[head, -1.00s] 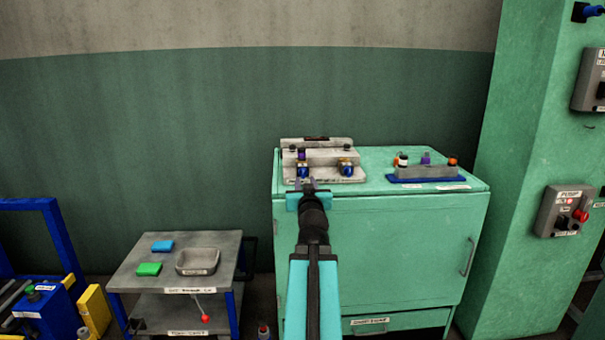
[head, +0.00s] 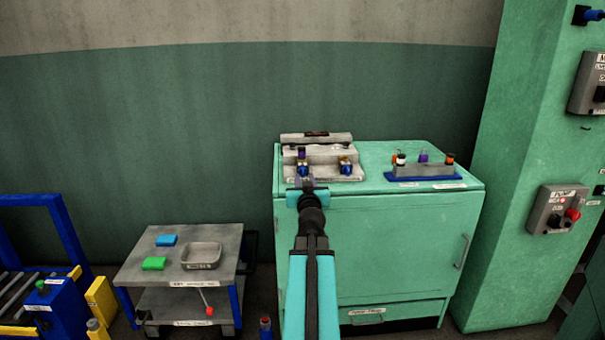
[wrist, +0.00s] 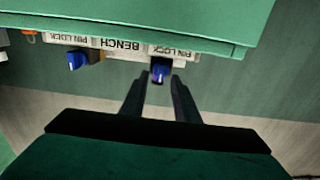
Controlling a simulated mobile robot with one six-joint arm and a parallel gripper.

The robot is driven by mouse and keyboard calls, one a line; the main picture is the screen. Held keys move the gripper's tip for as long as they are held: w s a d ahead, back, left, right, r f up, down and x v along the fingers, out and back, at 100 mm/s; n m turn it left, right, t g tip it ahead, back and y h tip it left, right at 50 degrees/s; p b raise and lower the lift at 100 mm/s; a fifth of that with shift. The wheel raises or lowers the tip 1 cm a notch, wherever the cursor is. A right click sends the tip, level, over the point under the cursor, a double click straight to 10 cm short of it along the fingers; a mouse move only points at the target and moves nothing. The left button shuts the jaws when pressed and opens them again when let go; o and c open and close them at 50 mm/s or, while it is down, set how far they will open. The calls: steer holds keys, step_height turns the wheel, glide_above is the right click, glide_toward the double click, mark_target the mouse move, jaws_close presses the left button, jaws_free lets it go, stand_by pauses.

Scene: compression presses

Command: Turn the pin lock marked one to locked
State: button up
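Two blue pin-lock knobs are on the front of a grey fixture (head: 325,155) on top of the green cabinet. The left knob (head: 303,170) and the right knob (head: 346,167) show in the head view. My gripper (head: 307,184) is in front of the left knob. In the wrist view, which is upside down, this knob (wrist: 160,71) shows just beyond and between the tips of my open, empty gripper (wrist: 160,80). The other knob (wrist: 85,59) is to its left there, turned differently. Both have "PIN LOCK" labels, but I cannot read their numbers. Contact is not visible.
The green cabinet (head: 375,250) stands below the fixture. A blue-based rack (head: 425,172) with several small coloured parts is to the fixture's right. A grey cart (head: 190,280) with a tray (head: 201,255) is at the left. A green column (head: 525,150) stands at the right.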

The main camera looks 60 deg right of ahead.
mark_target(303, 172)
steer(key=shift+x, duration=1.35)
